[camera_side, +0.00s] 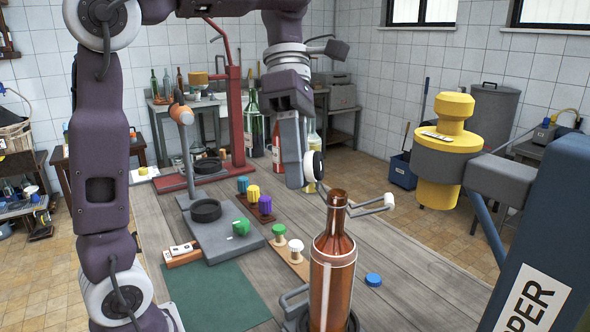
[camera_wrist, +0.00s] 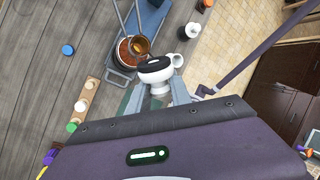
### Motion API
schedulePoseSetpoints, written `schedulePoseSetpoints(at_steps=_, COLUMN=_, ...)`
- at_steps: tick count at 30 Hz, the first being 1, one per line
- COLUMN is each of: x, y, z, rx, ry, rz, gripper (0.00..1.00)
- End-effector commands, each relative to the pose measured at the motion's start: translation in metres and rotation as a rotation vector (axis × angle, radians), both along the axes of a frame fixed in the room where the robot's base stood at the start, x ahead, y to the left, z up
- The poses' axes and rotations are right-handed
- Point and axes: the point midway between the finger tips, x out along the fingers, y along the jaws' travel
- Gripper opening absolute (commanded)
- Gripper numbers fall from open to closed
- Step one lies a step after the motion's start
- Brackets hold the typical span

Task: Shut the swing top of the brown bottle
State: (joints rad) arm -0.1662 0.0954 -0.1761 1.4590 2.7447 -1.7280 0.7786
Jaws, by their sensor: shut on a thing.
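The brown bottle (camera_side: 333,270) stands upright at the front of the table in the side view. Its open mouth (camera_wrist: 134,47) shows from above in the wrist view. My gripper (camera_side: 308,172) is above and left of the bottle neck in the side view. In the wrist view its two fingers (camera_wrist: 158,88) are closed around the white stopper (camera_wrist: 155,70) with a dark seal. The stopper (camera_side: 314,165) is off the mouth, apart from it in the side view. A wire with pale ends (camera_side: 375,206) reaches right from the neck; its joint to the stopper is unclear.
A blue cap (camera_side: 373,280) lies right of the bottle. Green and white caps on a wooden strip (camera_side: 298,262) stand to the left. A grey stand (camera_side: 215,225) and a green mat (camera_side: 215,297) lie farther left. A yellow-and-grey piece (camera_side: 440,165) hangs at right.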

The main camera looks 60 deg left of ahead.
Motion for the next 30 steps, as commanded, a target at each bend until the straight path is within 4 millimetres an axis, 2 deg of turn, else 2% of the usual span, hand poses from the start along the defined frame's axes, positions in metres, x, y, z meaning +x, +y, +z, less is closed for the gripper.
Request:
schedulePoseSetpoints(at_steps=15, x=0.0037, y=-0.0042, z=0.0048, rx=0.147, ry=0.149, rz=-0.002, gripper=0.0)
schedulePoseSetpoints(at_steps=30, x=0.0049, y=-0.0047, z=0.0064, rx=0.191, ry=0.194, rz=0.0, gripper=0.0)
